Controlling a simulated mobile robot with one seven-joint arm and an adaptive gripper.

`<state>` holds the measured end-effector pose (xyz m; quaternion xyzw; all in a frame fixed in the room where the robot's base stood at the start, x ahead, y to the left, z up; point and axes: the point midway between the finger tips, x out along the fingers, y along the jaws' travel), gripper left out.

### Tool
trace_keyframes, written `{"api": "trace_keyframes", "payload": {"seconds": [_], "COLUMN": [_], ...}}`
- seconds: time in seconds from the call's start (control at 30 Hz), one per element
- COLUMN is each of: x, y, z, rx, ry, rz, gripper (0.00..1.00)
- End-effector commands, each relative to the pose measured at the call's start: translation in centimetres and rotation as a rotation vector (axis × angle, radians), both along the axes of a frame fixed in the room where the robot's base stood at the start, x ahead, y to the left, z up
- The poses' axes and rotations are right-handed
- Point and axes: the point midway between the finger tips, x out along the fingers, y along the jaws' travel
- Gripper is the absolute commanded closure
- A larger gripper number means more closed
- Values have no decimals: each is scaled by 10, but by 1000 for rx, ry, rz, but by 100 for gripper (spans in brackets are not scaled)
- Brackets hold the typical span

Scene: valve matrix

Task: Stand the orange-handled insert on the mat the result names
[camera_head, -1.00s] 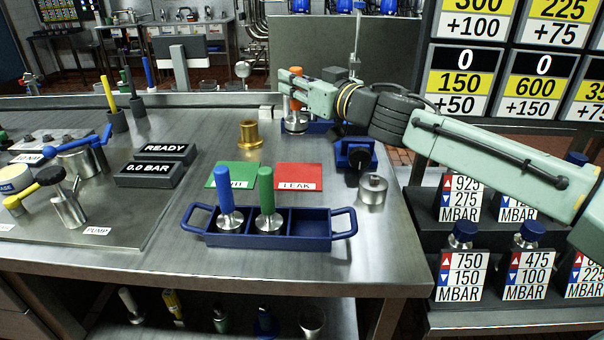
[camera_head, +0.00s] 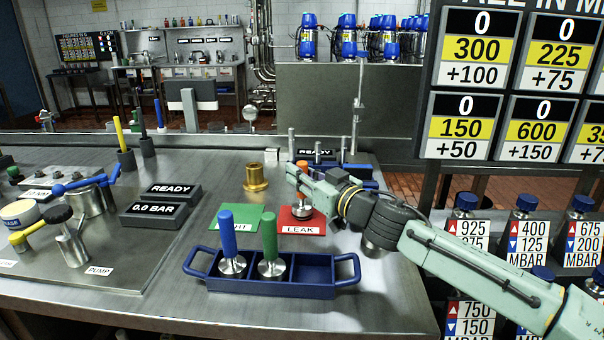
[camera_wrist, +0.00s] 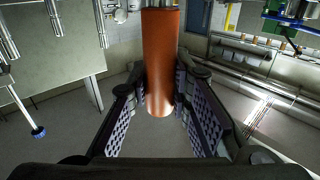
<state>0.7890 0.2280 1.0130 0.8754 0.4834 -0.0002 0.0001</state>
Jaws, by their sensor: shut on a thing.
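My gripper (camera_head: 302,178) is shut on the orange handle (camera_wrist: 162,60) of the insert, which stands upright between the two fingers in the wrist view. In the head view the insert's metal base (camera_head: 302,211) shows below my gripper, over the red mat (camera_head: 286,218) labelled LEAK. I cannot tell whether the base touches the mat. The green mat (camera_head: 240,219) lies to the left, its label partly hidden by the blue handle. A blue tray (camera_head: 268,288) in front holds a blue-handled insert (camera_head: 228,242) and a green-handled insert (camera_head: 269,245); its right part is empty.
A brass fitting (camera_head: 255,178) stands behind the mats. Displays on the left read READY (camera_head: 172,190) and 0.0 BAR (camera_head: 153,212). Another display reading READY (camera_head: 315,154) stands at the back. My arm covers the bench's right side.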

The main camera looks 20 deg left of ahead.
Motion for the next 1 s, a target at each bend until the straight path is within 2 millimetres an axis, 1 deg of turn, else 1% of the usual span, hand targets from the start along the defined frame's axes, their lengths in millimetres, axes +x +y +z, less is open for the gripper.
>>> {"api": "trace_keyframes", "payload": {"seconds": [0.17, 0.3, 0.33, 0.6, 0.87, 0.97, 1.0], "x": [0, 0, 0, 0, 0, 0, -1], "y": [0, 0, 0, 0, 0, 0, -3], "z": [2, -2, -3, -3, -2, 1, 1], "rx": [1, 2, 1, 0, 0, -1, -1], "ry": [-2, -1, 1, 0, 0, -1, -1], "rz": [1, 1, 0, 0, 0, 0, -2], "gripper": [100, 100, 80, 62, 61, 61, 61]}}
